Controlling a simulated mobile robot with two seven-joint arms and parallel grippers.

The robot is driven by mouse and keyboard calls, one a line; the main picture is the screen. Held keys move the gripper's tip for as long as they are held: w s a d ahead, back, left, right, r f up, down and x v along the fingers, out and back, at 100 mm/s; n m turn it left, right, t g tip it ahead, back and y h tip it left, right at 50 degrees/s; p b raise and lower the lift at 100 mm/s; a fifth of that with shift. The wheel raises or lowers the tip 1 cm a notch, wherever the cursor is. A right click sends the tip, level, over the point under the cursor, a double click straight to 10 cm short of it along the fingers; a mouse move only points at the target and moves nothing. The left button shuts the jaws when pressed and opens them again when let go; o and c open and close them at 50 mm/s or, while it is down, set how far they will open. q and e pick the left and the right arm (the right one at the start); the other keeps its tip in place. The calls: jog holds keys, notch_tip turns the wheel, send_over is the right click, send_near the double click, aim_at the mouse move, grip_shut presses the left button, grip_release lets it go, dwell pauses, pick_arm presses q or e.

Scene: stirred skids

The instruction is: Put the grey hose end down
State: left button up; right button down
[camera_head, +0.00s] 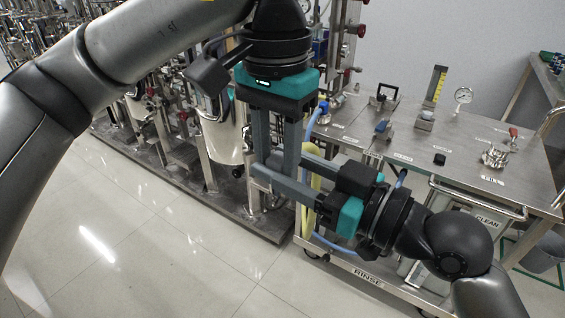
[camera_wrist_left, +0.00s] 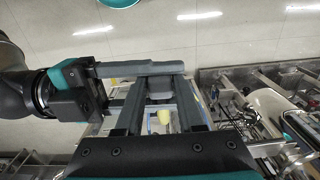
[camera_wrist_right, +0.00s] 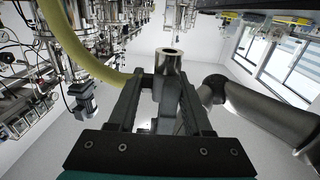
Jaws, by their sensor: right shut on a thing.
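My left gripper (camera_head: 276,172) points down in the head view, its fingers apart. My right gripper (camera_head: 280,163) comes from the right, and the fingers of the two grippers cross closely. In the right wrist view a grey metal cylinder with an open top, seemingly the grey hose end (camera_wrist_right: 168,70), sits between my right fingertips. My grippers hide it in the head view. A yellow hose (camera_wrist_right: 62,50) curves to the left finger there; I cannot tell whether it joins the cylinder. In the left wrist view right gripper fingers lie across and between my left fingers (camera_wrist_left: 160,72).
A steel cart (camera_head: 445,180) marked RINSE stands at right with a gauge (camera_head: 463,96), valves and a CLEAN container (camera_head: 487,216). A skid with steel vessels (camera_head: 224,135) and pipes stands behind the grippers. The tiled floor (camera_head: 150,240) at front left is clear.

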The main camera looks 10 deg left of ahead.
pick_arm(q)
jog(key=o, duration=0.5)
jog(key=shift+c, duration=0.2)
